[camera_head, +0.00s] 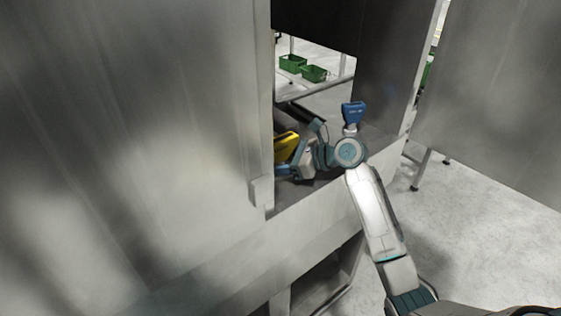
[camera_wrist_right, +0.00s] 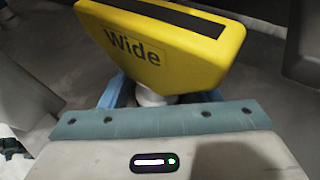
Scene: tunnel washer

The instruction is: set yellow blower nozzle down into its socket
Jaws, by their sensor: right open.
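The yellow blower nozzle (camera_head: 287,146) is inside the washer opening, partly hidden by the panel edge in the head view. In the right wrist view the yellow nozzle (camera_wrist_right: 165,45) is close up, with "Wide" on its face, a dark slot along its top and a white neck (camera_wrist_right: 152,97) below. My right gripper (camera_head: 284,169) is at the nozzle's lower end. Its blue fingers (camera_wrist_right: 150,95) stand on either side of the neck, open. Whether they touch the neck is hidden. The nozzle's base and any socket under it cannot be seen. My left gripper is not in view.
A blue nozzle (camera_head: 353,112) with a pale neck stands beyond my right arm. A large metal panel (camera_head: 130,140) closes off the left, and a sill (camera_head: 320,205) runs under the opening. Green crates (camera_head: 293,64) lie farther back. Floor is clear at right.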

